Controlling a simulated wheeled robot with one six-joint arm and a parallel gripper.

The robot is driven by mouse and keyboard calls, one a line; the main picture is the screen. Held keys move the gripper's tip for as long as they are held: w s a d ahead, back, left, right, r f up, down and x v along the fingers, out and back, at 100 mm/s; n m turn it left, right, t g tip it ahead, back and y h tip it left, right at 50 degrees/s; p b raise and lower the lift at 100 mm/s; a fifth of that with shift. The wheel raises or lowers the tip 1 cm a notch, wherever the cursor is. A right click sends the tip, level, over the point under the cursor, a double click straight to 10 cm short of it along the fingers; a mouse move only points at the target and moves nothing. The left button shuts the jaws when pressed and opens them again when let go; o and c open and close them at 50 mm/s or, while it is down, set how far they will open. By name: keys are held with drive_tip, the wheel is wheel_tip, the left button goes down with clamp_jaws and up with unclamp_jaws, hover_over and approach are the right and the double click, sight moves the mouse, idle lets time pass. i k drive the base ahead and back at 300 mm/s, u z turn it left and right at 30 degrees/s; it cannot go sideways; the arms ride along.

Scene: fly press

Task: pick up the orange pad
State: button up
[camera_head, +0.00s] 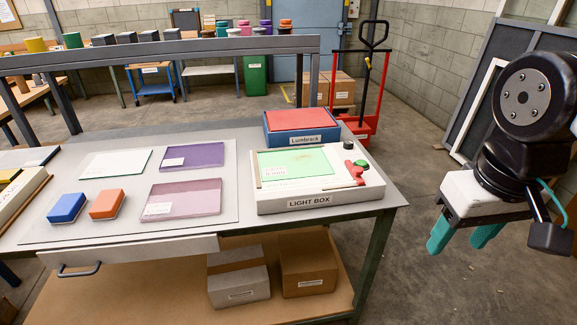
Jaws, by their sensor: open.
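The orange pad (107,204) is a small rounded block lying on the light grey sheet on the workbench, at the left. It sits just right of a similar blue pad (67,207), with a small gap between them. My gripper (462,240) hangs at the right of the picture, beyond the bench's right edge and over the floor. Its teal fingers are apart and empty, pointing down. It is far from the orange pad, with the light box between them.
The light box (305,203) stands at the bench's right end, with a blue Lumbrack box (300,138) behind it. Purple and pink plates (192,155) lie behind and right of the pads. A grey overhead rail (190,48) crosses the bench's back. A drawer (130,250) is below the front edge.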

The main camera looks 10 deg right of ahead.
sight(107, 206)
drive_tip(key=u, duration=0.6)
drive_tip(key=i, duration=1)
drive_tip(key=z, duration=0.05)
drive_tip(key=k, duration=0.5)
drive_tip(key=u, duration=2.1)
drive_tip(key=i, duration=1.35)
drive_tip(key=z, duration=0.65)
